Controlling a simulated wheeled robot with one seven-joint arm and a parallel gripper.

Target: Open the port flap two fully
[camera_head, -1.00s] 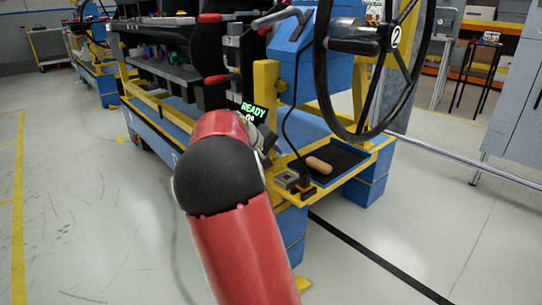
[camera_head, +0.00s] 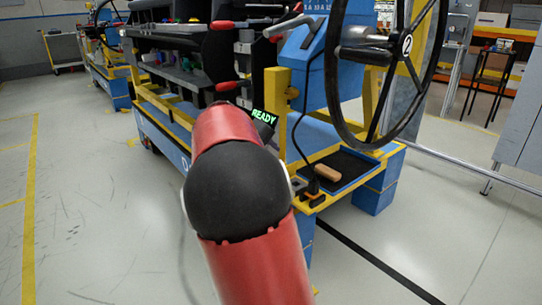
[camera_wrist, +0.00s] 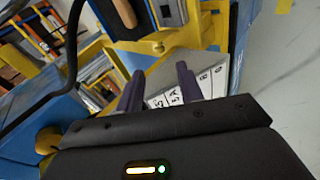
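I cannot pick out port flap two for certain in either view. In the wrist view, a grey metal box-like part (camera_wrist: 171,12) sits at the top edge, cut off by the frame; whether it carries the flap is unclear. My gripper (camera_wrist: 159,84) is open, with two dark purple fingers apart and nothing between them. White numbered labels (camera_wrist: 192,96) show behind the fingertips. In the head view my gripper is hidden behind my red arm, in front of the blue and yellow dashboard stand (camera_head: 388,158).
A black steering wheel (camera_head: 397,47) marked 2 rises at the right of the stand. A wooden-coloured handle (camera_head: 327,173) lies in a dark tray (camera_head: 352,165). A black cable (camera_head: 291,128) hangs nearby. A display (camera_head: 264,117) reads READY. The floor in front is clear.

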